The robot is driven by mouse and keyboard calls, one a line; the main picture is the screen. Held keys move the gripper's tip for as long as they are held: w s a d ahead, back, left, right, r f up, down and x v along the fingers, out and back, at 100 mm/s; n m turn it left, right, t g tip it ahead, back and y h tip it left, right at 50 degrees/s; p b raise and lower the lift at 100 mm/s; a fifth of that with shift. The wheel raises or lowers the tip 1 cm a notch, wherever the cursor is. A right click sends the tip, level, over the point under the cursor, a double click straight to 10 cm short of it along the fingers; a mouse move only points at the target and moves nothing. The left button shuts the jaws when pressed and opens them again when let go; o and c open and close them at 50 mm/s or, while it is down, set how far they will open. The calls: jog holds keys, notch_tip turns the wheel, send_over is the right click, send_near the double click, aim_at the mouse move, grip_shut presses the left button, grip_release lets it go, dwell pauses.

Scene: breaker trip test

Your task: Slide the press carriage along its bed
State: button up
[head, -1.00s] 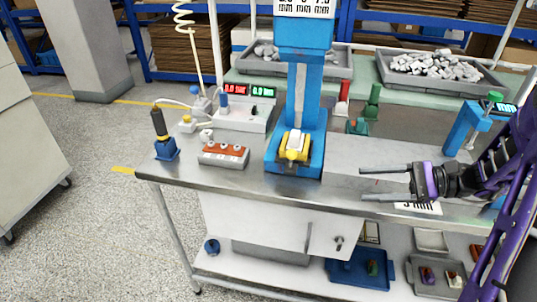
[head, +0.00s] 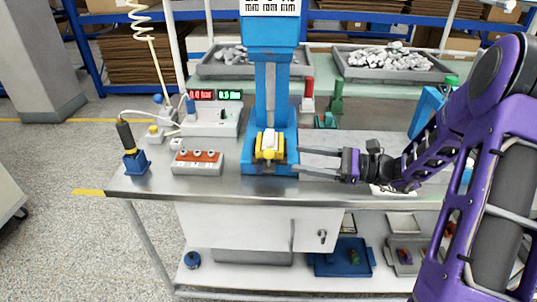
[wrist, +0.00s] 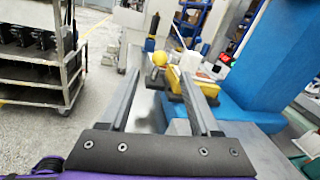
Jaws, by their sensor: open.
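The press carriage (head: 270,144) is a yellow block with a pale top piece. It sits on the bed (head: 268,169) of the blue press, in front of the blue column (head: 272,92). My gripper (head: 298,160) is open and points left, its fingertips just right of the press base. In the wrist view my gripper (wrist: 160,76) has its fingers spread and nothing gripped. The yellow carriage (wrist: 175,80) shows ahead there, near the right fingertip and partly hidden by that finger. I cannot tell whether they touch.
A grey box with an orange top (head: 197,162) stands left of the press. A soldering-iron-like tool in a blue stand (head: 134,161) is farther left. Red (head: 308,95) and green (head: 336,100) pieces stand behind right. The bench front (head: 230,190) is clear.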

aim_at(269, 154)
jog(key=x, duration=0.9)
jog(key=shift+b, duration=0.3)
grip_shut()
dwell(0.9)
